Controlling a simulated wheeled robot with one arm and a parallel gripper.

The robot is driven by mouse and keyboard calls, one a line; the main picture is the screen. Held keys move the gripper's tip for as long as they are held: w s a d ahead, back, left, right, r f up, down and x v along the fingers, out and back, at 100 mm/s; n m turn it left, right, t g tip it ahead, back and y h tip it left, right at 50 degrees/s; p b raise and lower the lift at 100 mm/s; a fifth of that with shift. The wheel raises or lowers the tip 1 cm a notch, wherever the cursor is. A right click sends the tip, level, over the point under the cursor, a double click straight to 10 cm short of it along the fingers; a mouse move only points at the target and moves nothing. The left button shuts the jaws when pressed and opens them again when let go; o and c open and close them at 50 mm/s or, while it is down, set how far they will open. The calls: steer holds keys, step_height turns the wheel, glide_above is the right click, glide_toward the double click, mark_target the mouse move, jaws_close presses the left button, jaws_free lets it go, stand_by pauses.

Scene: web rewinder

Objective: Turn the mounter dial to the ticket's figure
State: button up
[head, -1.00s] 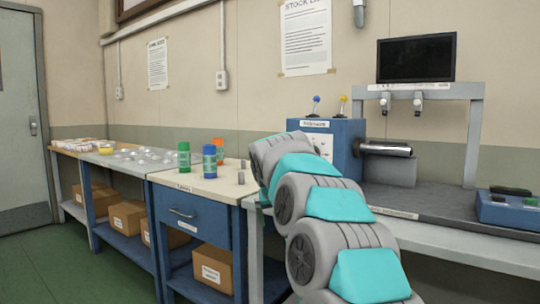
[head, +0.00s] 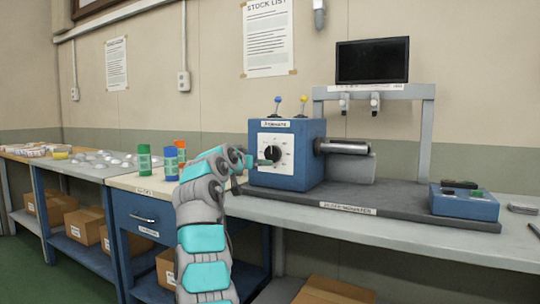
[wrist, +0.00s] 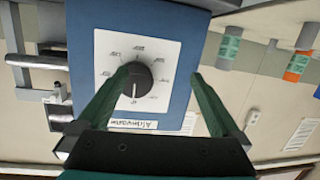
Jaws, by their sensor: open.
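The mounter dial (head: 272,153) is a dark round knob on a white scale plate on the front of a blue box (head: 312,130). In the wrist view the dial (wrist: 137,80) has a pale pointer mark directed toward the name label (wrist: 133,124); the scale figures are too small to read. My gripper (wrist: 162,77) is open in front of the plate, its left finger overlapping the knob's edge in the picture and its right finger well clear. I cannot tell whether it touches. In the head view my gripper (head: 258,162) is beside the dial. No readable ticket figure shows.
Two levers, blue (head: 278,100) and yellow (head: 303,99), stand on the box. A metal roller (head: 345,147) projects from its right side. Green, blue and orange bottles (head: 171,163) stand on the left bench. A blue tray (head: 464,204) is at the right.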

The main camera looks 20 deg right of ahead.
mark_target(271, 153)
steer(key=s+r+m+h, duration=0.2)
steer(key=s+r+h, duration=0.1)
steer(key=s, duration=0.1)
steer(key=p+x, duration=0.1)
steer(key=x, duration=0.5)
steer(key=shift+w+p, duration=0.2)
steer(key=shift+p, duration=0.15)
steer(key=shift+x, duration=0.75)
steer(key=shift+f, duration=0.15)
steer(key=c, duration=1.3)
steer(key=shift+n, duration=0.4)
